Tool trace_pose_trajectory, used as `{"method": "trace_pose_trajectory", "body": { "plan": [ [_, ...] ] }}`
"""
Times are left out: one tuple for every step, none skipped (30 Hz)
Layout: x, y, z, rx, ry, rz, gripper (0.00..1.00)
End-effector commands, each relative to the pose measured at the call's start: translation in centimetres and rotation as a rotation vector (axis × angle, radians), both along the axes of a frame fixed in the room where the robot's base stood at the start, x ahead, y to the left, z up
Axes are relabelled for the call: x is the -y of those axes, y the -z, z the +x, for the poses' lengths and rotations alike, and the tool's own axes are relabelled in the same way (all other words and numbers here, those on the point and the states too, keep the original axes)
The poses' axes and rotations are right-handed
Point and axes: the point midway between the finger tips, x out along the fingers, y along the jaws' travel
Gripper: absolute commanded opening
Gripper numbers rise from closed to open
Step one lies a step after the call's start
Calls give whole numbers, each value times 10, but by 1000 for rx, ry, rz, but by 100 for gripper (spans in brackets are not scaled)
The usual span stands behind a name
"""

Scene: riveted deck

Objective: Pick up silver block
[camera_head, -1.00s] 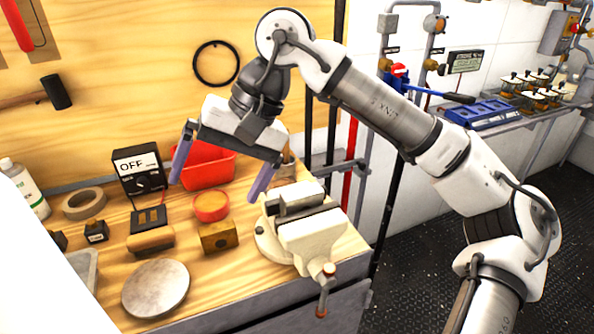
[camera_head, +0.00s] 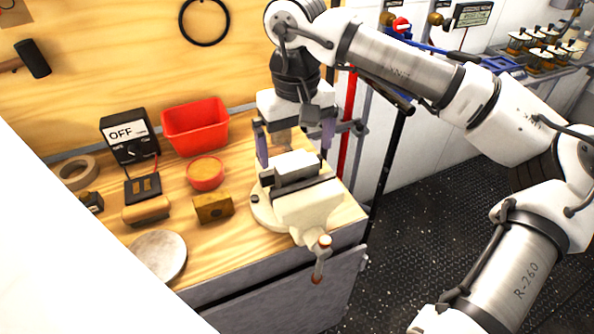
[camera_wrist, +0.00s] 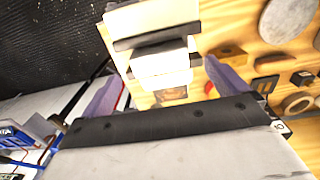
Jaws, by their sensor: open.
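A silver-grey block-shaped piece (camera_head: 297,168) sits at the top of the cream bench vise (camera_head: 310,208). I cannot tell whether it is loose or part of the jaws. In the wrist view a pale piece (camera_wrist: 160,62) shows between dark strips on the vise (camera_wrist: 150,16). My gripper (camera_head: 294,150) is open and points down, above and slightly behind the vise, with one finger on either side of the pale piece in the picture. In the wrist view my gripper's fingers (camera_wrist: 165,85) are wide apart with nothing held.
A red bin (camera_head: 195,128), a round red container (camera_head: 205,174), a brass block (camera_head: 213,208) and a meter marked OFF (camera_head: 130,138) stand left of the vise. A round grey disc (camera_head: 158,256) lies near the bench's front edge. A brownish item is partly hidden behind my gripper.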

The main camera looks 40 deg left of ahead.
Motion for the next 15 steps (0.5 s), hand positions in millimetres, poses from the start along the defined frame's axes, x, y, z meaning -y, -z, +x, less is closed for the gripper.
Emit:
{"method": "trace_pose_trajectory", "body": {
  "plan": [
    [1,3,0,-1,0,0,98],
    [1,6,0,-2,0,-1,98],
    [2,12,-1,-4,-1,-1,98],
    [2,16,-1,-3,-1,-2,98],
    [3,21,-1,-3,0,-2,98],
    [3,27,-2,-4,-1,-1,98],
    [3,33,-1,-4,0,-1,98],
    [3,37,-1,-3,0,-1,98],
    [2,41,-1,-3,0,1,98],
    [2,44,-1,-2,0,0,98],
    [3,47,-1,-2,0,0,98],
    [2,49,-1,-2,1,0,98],
    [2,50,-1,-2,1,1,98],
    [2,50,-1,-2,1,1,98],
    [2,51,-1,-2,1,1,98]
  ]
}}
